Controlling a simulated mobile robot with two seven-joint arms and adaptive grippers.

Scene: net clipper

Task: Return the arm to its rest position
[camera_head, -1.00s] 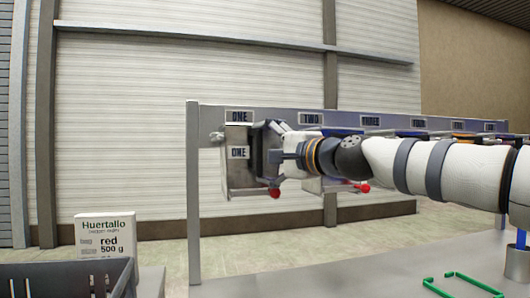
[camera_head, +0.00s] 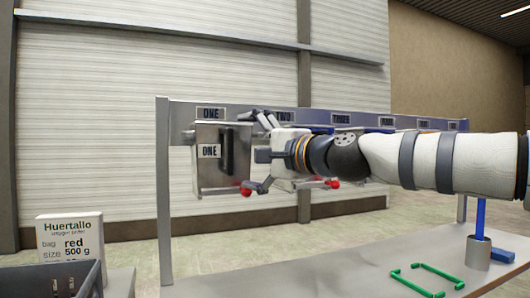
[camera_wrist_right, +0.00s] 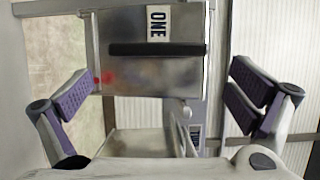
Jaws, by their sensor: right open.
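My right gripper (camera_head: 255,152) is open and empty, its two fingers spread wide, one high and one low. It is just to the right of the grey metal box labelled ONE (camera_head: 211,177), facing the box's dark handle bar (camera_head: 228,152). In the right wrist view the same box (camera_wrist_right: 150,78) shows between the spread fingers, with its black bar clear of them. My right arm stretches in from the right edge, across the front of the rail. My left gripper is not in view.
A metal rail (camera_head: 300,107) with several numbered plates runs behind my arm. Red knobs (camera_head: 246,189) hang by the boxes.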

